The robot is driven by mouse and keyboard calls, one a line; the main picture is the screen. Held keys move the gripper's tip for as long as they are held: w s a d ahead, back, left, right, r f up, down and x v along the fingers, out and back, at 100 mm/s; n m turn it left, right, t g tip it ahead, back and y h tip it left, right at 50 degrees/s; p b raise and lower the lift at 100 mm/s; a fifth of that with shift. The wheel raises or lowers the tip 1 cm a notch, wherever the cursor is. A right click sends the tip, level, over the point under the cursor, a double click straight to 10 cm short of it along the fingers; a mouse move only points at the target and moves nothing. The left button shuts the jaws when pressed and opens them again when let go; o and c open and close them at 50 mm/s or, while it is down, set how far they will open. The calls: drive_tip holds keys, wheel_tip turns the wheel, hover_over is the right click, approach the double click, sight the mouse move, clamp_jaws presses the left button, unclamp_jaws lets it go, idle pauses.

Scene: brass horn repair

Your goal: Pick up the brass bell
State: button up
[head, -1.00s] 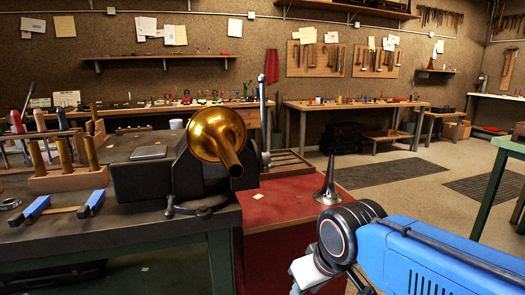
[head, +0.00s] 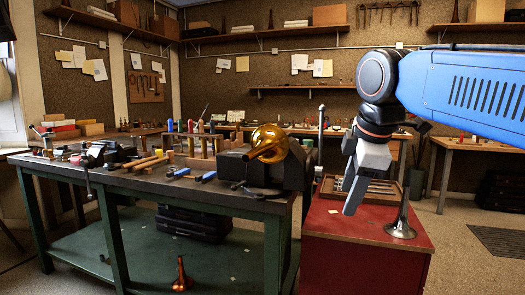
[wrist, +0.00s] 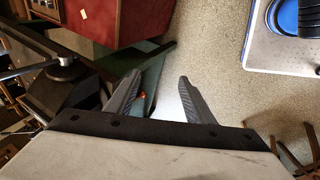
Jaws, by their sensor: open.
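A shiny gold-coloured brass bell (head: 270,143) sits at the dark vise (head: 285,170) on the right end of the green workbench, its narrow end pointing toward the lower left. A silver flared bell (head: 401,220) stands mouth down on the red cabinet.
The workbench (head: 140,188) also carries a rack of tool handles (head: 200,148) and blue-ended clamps (head: 190,174). The red cabinet (head: 365,250) holds a wooden tray (head: 360,190). Speckled floor (wrist: 225,70) is open beneath my gripper. Benches and shelves line the walls.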

drive_tip(key=w+a+r+n, duration=0.6)
drive_tip(key=a+r+n, duration=0.2)
drive_tip(key=r, duration=0.3)
drive_tip(key=n, duration=0.9)
approach(258, 147)
drive_tip(key=shift+y, duration=0.4)
drive_tip(key=x, duration=1.1)
drive_tip(key=shift+w+d+f, duration=0.2)
drive_tip(key=shift+d+f, duration=0.1)
drive_tip(key=shift+d, duration=0.05)
clamp_jaws()
drive_tip(key=shift+r, duration=0.1)
drive_tip(key=s+a, duration=0.3)
drive_tip(key=s, duration=0.5)
drive_tip(key=s+a, duration=0.3)
drive_tip(key=s, duration=0.5)
drive_tip(key=shift+s, duration=0.35)
